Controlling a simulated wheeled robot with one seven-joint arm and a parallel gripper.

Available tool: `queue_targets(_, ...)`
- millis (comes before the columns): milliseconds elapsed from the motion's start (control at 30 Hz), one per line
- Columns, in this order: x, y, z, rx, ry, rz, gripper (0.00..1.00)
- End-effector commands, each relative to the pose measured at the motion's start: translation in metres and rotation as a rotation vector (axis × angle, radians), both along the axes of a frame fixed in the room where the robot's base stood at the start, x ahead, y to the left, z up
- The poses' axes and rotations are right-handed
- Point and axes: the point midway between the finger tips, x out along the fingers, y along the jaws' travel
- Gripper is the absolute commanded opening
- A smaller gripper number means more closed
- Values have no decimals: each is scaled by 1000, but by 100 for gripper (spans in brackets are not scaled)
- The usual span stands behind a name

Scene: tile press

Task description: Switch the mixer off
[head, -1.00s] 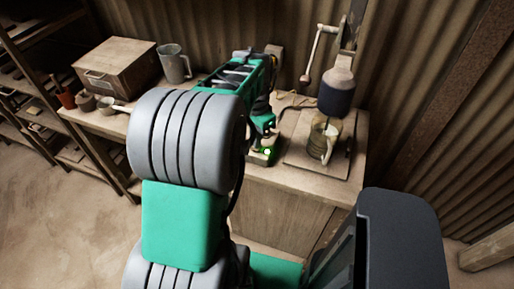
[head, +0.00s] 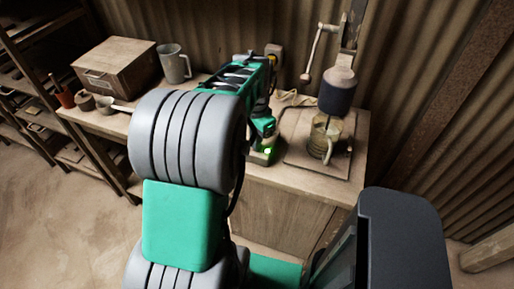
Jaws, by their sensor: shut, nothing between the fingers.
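The mixer (head: 337,92) stands at the right end of the wooden bench, with a dark motor housing and a hand crank (head: 314,55) above it. A glass jug (head: 325,138) stands below the housing on a flat board. A small brown box with a yellow part (head: 273,54) is on the corrugated wall to the left of the mixer; it looks like a switch box. My gripper (head: 258,57) appears as small grey parts close to this box and is shut and empty. Its fingertips are too small and partly hidden to tell whether they touch the box.
My green and grey arm hides the middle of the bench. A cable (head: 293,97) lies behind the mixer board (head: 298,157). A wooden chest (head: 117,68), a grey mug (head: 174,64) and small pots stand at the left. Shelves (head: 30,100) are at far left.

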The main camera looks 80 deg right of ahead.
Motion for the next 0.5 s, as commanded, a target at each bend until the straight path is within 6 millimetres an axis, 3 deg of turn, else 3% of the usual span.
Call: queue_targets(500, 0, 0, -9, 1, 0, 0, 0)
